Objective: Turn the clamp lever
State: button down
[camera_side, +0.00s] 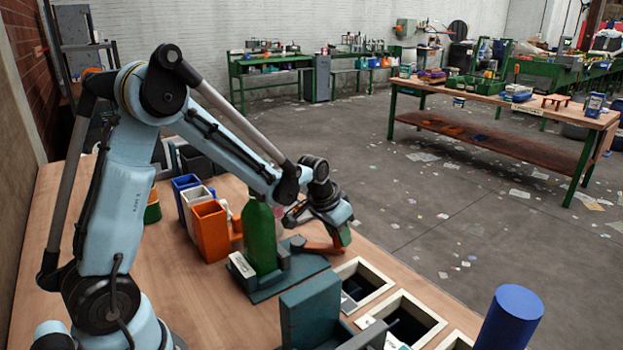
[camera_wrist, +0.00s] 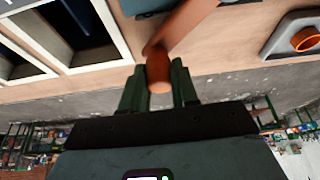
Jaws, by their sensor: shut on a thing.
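The orange clamp lever (camera_side: 318,247) reaches out from the dark teal clamp base (camera_side: 290,283) toward my gripper (camera_side: 343,237). A green bottle (camera_side: 260,238) stands upright in the clamp. In the wrist view, the lever's rounded end (camera_wrist: 158,70) sits between the two dark green fingers of my gripper (camera_wrist: 159,88), which is shut on it. The lever's arm runs to the upper right there, toward the clamp, whose edge shows at the top. My wrist partly hides the lever's end in the side view.
White-rimmed bins (camera_side: 362,283) line the table's edge, right of the clamp. An orange container (camera_side: 210,232) stands left of the bottle. A dark green block (camera_side: 311,312) and a blue cylinder (camera_side: 510,318) are in front. The wrist view shows an orange button (camera_wrist: 305,39) on a grey box.

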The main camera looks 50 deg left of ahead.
jog(key=c, duration=0.9)
grip_release()
jog(key=shift+o, duration=0.2)
jog(key=v, duration=1.2)
jog(key=shift+d, duration=0.1)
